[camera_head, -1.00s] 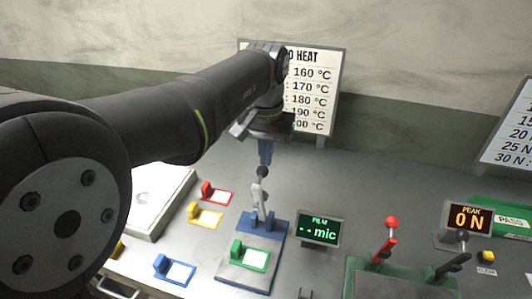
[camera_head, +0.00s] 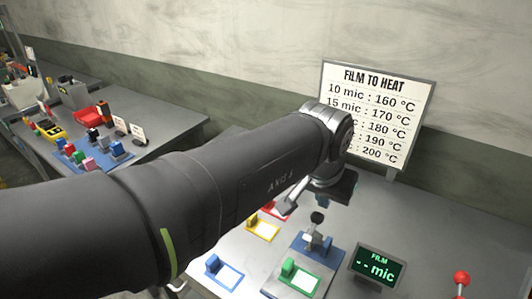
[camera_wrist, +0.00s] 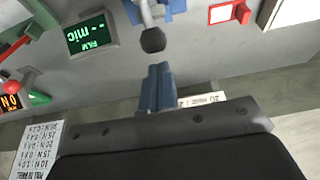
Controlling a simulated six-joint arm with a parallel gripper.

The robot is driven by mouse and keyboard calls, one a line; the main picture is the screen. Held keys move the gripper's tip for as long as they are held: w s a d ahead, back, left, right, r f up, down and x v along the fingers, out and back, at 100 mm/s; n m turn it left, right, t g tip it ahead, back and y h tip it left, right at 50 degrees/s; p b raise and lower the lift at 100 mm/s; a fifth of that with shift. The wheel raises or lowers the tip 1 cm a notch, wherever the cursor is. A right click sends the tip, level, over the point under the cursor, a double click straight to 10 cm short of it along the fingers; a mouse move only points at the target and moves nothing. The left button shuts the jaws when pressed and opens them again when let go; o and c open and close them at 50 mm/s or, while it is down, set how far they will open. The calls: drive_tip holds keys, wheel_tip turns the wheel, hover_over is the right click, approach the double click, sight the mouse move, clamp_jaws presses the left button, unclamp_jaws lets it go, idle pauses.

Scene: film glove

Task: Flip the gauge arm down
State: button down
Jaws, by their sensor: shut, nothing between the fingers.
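The gauge has a blue base (camera_head: 322,262) and a grey arm (camera_head: 313,238) that stands up and ends in a dark round knob (camera_head: 317,217). The knob also shows in the wrist view (camera_wrist: 153,40), just ahead of my fingertips. My gripper (camera_head: 322,203) is just above the knob, shut and empty. Its blue fingers lie together in the wrist view (camera_wrist: 160,66), with a small gap seen between them and the knob. A green block with a white card (camera_head: 298,274) is at the front of the gauge base. The film display (camera_head: 377,266) reads "-- mic".
Yellow (camera_head: 262,228), red (camera_head: 274,209) and blue (camera_head: 224,271) blocks with white cards lie left of the gauge. A red-knobbed lever (camera_head: 461,279) stands at the right. A heat chart (camera_head: 378,108) stands behind. Another table (camera_head: 160,130) is at the far left.

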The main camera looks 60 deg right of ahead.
sight(312, 231)
drive_tip(key=a+f+h, duration=0.1)
drive_tip(key=a, duration=0.1)
drive_tip(key=a+h, duration=0.1)
drive_tip(key=a, duration=0.1)
drive_tip(key=a+f+h, duration=0.1)
drive_tip(key=a, duration=0.1)
drive_tip(key=shift+a+f+h, duration=0.35)
drive_tip(key=shift+h, duration=0.05)
drive_tip(key=a+f, duration=0.8)
drive_tip(key=f, duration=0.2)
drive_tip(key=shift+a, duration=0.3)
drive_tip(key=shift+f, duration=0.15)
wheel_tip(312, 231, up, 7)
drive_tip(key=d, duration=0.1)
drive_tip(key=a+r, duration=0.2)
drive_tip(key=a, duration=0.7)
drive_tip(key=shift+h, duration=0.3)
